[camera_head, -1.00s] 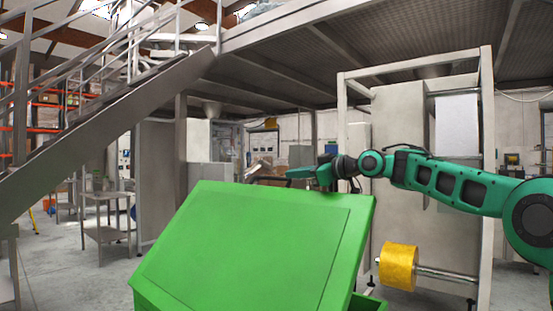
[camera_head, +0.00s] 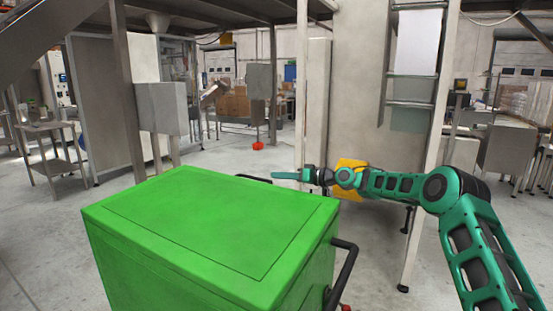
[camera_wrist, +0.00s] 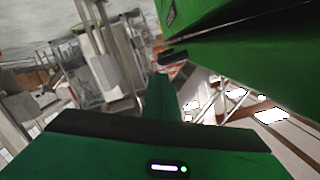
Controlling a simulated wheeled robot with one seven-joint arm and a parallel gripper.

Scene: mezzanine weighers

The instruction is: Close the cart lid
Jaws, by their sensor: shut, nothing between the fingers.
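The green cart (camera_head: 150,285) stands in front of me. Its green lid (camera_head: 215,225) lies flat on top, with no open gap visible at the near edges; the far edge is not clear. My gripper (camera_head: 276,175) is shut and empty, just beyond the lid's far right edge, at about lid height in the picture. I cannot tell whether it touches the cart. In the wrist view, my gripper (camera_wrist: 160,88) points out below a large green surface of the cart (camera_wrist: 250,55) at the upper right.
A black handle (camera_head: 345,272) sticks out from the cart's right side, and a dark bar (camera_head: 254,179) shows behind the lid. Floor left of the cart is clear.

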